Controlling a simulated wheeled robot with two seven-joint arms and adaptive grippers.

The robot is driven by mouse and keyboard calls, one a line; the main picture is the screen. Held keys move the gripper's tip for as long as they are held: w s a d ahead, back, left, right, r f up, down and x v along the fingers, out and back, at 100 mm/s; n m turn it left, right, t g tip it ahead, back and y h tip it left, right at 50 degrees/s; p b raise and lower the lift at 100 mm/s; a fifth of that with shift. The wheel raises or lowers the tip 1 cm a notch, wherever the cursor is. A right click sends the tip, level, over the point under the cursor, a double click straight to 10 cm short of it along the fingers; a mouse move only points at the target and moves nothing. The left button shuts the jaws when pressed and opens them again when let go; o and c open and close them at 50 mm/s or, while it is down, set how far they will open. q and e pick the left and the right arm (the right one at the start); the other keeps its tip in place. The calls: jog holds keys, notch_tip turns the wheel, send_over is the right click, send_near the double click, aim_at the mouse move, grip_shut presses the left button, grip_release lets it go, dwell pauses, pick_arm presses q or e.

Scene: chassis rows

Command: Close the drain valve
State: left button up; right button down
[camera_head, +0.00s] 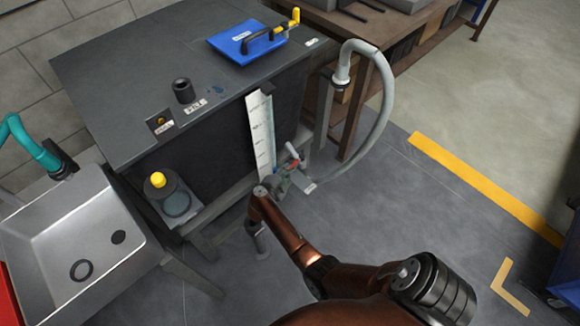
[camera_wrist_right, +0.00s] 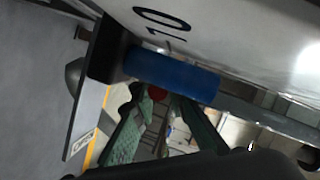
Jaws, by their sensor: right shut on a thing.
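The drain valve (camera_head: 293,165) is at the foot of the dark tank's front, just right of the white level strip (camera_head: 261,135). A small red part shows on it. My right gripper (camera_head: 289,181) is at the valve, at the end of my copper-coloured arm. In the right wrist view its green-padded fingers (camera_wrist_right: 160,120) show around a small red part (camera_wrist_right: 157,92). A blue cylindrical sleeve (camera_wrist_right: 172,76) with a black end crosses in front of them. The gripper is shut on the valve, though the exact contact is partly hidden. My left gripper is not in view.
A grey hose (camera_head: 385,105) loops at the right of the dark tank (camera_head: 95,70). A blue plate with a handle (camera_head: 235,38) lies on top. A steel sink (camera_head: 55,235) and a yellow-capped bottle (camera_head: 170,195) are left. Open floor lies right.

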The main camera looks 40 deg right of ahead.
jog(key=shift+d+r, duration=0.1)
jog(key=shift+d, duration=0.05)
jog(key=c, duration=1.9)
grip_release()
jog(key=shift+a, duration=0.2)
jog(key=v, duration=1.2)
